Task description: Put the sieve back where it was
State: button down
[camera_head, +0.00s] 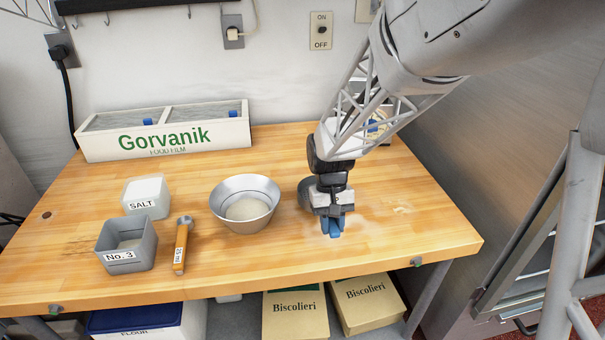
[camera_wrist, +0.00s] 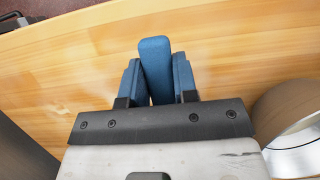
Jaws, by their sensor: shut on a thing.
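My gripper (camera_head: 333,228) is low over the right half of the wooden table, pointing down. In the wrist view its two blue fingers (camera_wrist: 156,85) are shut on a blue handle (camera_wrist: 155,62), whose end sticks out toward the table's front edge. The handle appears to be the sieve's. A grey rounded part (camera_head: 304,193) shows just left of and behind the gripper; it may be the sieve's body, but most of it is hidden. I cannot tell whether the sieve touches the table.
A metal bowl (camera_head: 232,217) of white powder stands left of my gripper. Further left are an orange-handled scoop (camera_head: 182,245), a grey No. 3 tin (camera_head: 127,261) and a salt tub (camera_head: 147,190). The Gorvanik box (camera_head: 180,139) stands behind. Pale powder marks the table around the gripper; the right front is clear.

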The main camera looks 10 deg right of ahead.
jog(key=shift+w+f, duration=0.2)
jog(key=shift+w, duration=1.8)
jog(key=shift+f, duration=0.15)
jog(key=shift+f, duration=1.75)
jog(key=c, duration=0.9)
grip_release()
jog(key=v, duration=1.2)
